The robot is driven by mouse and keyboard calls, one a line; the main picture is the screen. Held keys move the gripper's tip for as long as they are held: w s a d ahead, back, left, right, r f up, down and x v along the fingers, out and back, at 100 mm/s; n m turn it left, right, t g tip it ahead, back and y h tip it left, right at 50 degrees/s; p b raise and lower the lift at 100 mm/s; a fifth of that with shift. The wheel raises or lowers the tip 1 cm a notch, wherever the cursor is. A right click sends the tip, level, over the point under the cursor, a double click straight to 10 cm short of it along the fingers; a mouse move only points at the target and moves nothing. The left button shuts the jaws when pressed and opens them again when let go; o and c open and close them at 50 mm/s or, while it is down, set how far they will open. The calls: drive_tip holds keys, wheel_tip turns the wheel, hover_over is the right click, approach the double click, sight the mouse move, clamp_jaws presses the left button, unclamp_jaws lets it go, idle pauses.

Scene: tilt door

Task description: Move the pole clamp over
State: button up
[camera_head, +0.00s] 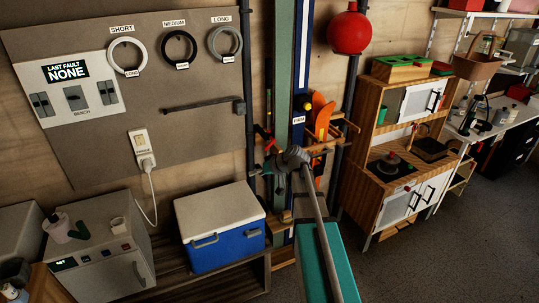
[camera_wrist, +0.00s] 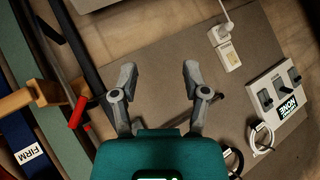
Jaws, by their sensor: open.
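A dark upright pole (camera_head: 250,60) stands at the right edge of the grey wall panel. The pole also shows in the wrist view (camera_wrist: 77,48). A small red handle (camera_head: 262,132) shows just right of the pole, and in the wrist view (camera_wrist: 78,112); I cannot tell what it belongs to. My gripper (camera_wrist: 159,74) is open and empty, facing the panel. In the head view it is below and right of the bracket, partly hidden behind my wrist.
A blue cooler (camera_head: 227,245) stands on a bench below the panel. A wooden rack (camera_head: 330,143) with tools and tall boards is right of the pole. A red ball (camera_head: 349,33) sits on another pole. The panel carries three cable loops and a plugged socket (camera_head: 141,147).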

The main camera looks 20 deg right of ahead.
drive_tip(key=w+d+f+m+t+y+b, duration=0.1)
drive_tip(key=w+d+m+t+b, duration=0.15)
drive_tip(key=d+b, duration=0.2)
drive_tip(key=w+d+f+m+t+b, duration=0.1)
drive_tip(key=w+d+f+t+b, duration=0.15)
drive_tip(key=d, duration=0.25)
drive_tip(key=m+t+b, duration=0.3)
drive_tip(key=b, duration=0.3)
approach(270, 145)
drive_tip(key=v, duration=0.3)
drive_tip(key=shift+s+d+f+n, duration=0.15)
drive_tip(key=shift+f+n, duration=0.1)
drive_tip(key=shift+f, duration=0.15)
drive_tip(key=x, duration=1.4)
drive_tip(key=shift+d+r, duration=0.1)
drive_tip(key=shift+r, duration=0.05)
clamp_jaws()
